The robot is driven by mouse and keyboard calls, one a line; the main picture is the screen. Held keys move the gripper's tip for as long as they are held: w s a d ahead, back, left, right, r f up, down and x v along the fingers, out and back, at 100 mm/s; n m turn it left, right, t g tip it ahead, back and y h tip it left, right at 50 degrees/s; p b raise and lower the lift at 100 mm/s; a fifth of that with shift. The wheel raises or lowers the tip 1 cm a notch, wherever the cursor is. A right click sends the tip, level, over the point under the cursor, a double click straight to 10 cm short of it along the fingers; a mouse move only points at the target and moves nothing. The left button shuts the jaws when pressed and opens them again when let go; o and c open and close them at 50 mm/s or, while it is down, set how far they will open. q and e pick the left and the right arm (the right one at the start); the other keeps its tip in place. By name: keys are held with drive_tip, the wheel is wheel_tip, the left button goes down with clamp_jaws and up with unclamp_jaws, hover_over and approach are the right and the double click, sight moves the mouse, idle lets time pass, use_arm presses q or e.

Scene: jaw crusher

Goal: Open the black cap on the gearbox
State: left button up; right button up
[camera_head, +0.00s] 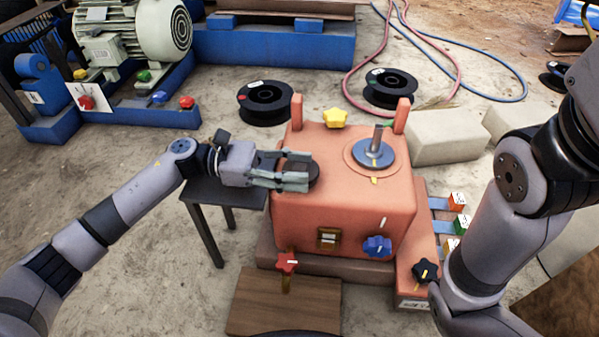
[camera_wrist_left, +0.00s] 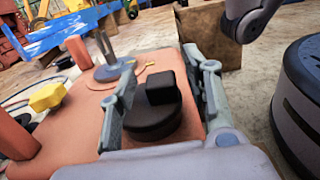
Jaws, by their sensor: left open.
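The gearbox (camera_head: 340,195) is an orange block. The round black cap (camera_head: 302,165) is on its top near the left edge, partly hidden behind my left gripper (camera_head: 306,182). In the left wrist view the cap (camera_wrist_left: 152,122) is a dark disc with a raised block handle. My left gripper (camera_wrist_left: 168,68) is open, with one finger on each side of the cap's handle. I cannot tell whether the fingers touch it. My right arm stands on the right of the head view; its gripper does not show.
A yellow star knob (camera_head: 335,117), a grey disc with a shaft (camera_head: 373,153) and two upright posts are on the gearbox top. A blue knob (camera_head: 377,246) is on its front. A small dark table (camera_head: 225,194) stands left. A wooden board (camera_head: 283,303) lies in front.

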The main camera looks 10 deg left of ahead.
use_arm(q)
drive_tip(key=shift+d, duration=0.4)
drive_tip(key=shift+c, duration=0.2)
clamp_jaws()
idle(0.5)
